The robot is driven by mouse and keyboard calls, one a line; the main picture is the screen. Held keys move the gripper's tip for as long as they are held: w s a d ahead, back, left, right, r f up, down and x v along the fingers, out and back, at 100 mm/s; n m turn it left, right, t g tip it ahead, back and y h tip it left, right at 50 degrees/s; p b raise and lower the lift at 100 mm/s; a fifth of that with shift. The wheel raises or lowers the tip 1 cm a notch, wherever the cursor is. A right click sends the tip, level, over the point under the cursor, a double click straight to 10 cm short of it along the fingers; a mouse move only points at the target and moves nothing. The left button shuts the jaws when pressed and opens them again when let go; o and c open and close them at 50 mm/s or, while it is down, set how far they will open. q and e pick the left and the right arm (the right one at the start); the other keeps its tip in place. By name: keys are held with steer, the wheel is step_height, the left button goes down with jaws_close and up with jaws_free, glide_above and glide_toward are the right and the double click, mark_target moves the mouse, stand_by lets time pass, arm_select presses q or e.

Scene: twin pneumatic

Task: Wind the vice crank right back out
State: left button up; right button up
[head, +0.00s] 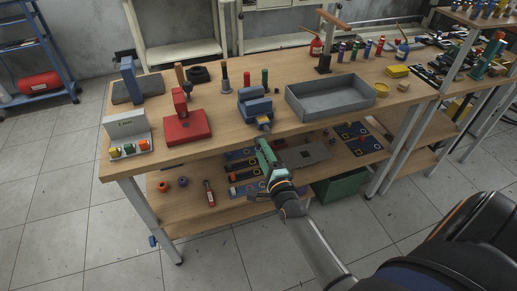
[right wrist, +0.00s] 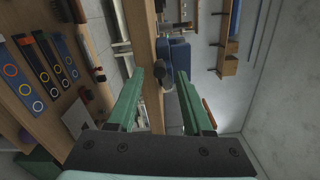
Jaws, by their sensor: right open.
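The blue vice (head: 255,106) stands on the front edge of the wooden bench. Its crank (head: 265,124) shows small at the vice's front, at the bench edge. My right gripper (head: 262,143) is just below and in front of the crank, apart from it in the head view. In the right wrist view its two green fingers (right wrist: 161,74) are spread with nothing held. The vice (right wrist: 179,54) shows beyond and between the fingertips there. The crank's exact turn is too small to tell. My left gripper is not in view.
A grey tray (head: 330,98) stands right of the vice, and a red block fixture (head: 187,126) left of it. The bench's lower shelf (head: 185,205) holds tools and parts close to my right gripper. Open floor lies in front.

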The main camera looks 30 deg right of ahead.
mark_target(262, 136)
steer(key=shift+b+x, duration=0.65)
steer(key=shift+x, duration=1.3)
steer(key=shift+c, duration=0.3)
jaws_close()
